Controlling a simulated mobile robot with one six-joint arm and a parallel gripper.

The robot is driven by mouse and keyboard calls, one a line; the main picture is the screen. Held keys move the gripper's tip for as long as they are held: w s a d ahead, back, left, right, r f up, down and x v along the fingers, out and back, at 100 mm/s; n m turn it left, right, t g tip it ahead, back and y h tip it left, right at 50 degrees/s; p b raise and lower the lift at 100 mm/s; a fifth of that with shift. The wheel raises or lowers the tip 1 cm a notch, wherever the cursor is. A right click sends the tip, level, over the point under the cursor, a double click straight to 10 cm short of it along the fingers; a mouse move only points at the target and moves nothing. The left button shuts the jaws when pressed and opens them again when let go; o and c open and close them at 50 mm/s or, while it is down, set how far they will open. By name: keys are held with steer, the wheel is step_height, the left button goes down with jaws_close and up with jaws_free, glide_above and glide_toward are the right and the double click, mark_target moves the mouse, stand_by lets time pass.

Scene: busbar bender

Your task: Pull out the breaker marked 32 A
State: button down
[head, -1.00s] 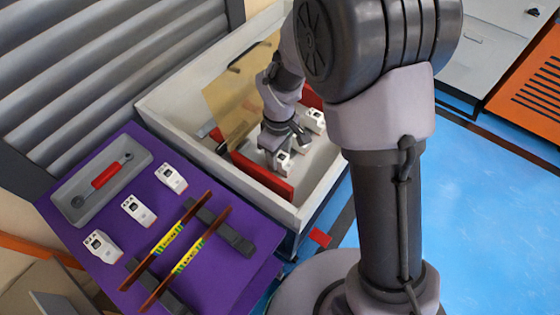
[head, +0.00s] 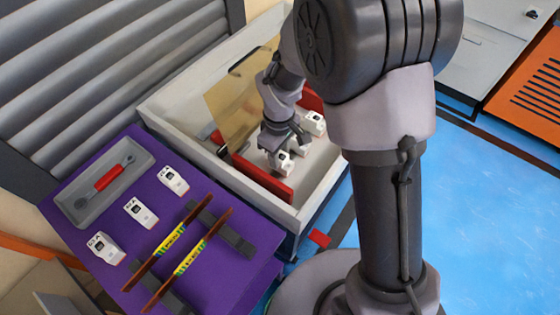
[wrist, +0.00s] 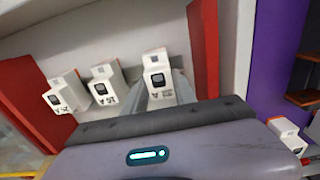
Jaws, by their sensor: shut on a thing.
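My gripper (head: 288,147) reaches down into the pale box (head: 207,170) in the head view. It is shut on a white breaker (head: 282,162) near the red strip. In the wrist view this held breaker (wrist: 157,68) sits between the grey fingers (wrist: 162,92); its printed marking is too blurred to read surely. Two more white breakers stand to its left in the wrist view, one in the middle (wrist: 107,83) and one at the far left (wrist: 67,92). Another breaker (head: 315,122) shows behind the gripper in the head view. I cannot tell whether the held breaker is still seated.
A red strip (head: 262,179) runs along the near side inside the box, close to my gripper. A tan translucent panel (head: 240,98) stands at the back. The purple table (head: 215,270) carries three loose breakers (head: 141,213), a grey tray (head: 75,202) with a red-handled tool, and two striped bars (head: 184,235).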

steer(key=shift+r, duration=0.2)
step_height(320, 180, up, 5)
steer(key=p, duration=0.4)
steer(key=shift+r+p, duration=0.15)
steer(key=shift+p, duration=0.2)
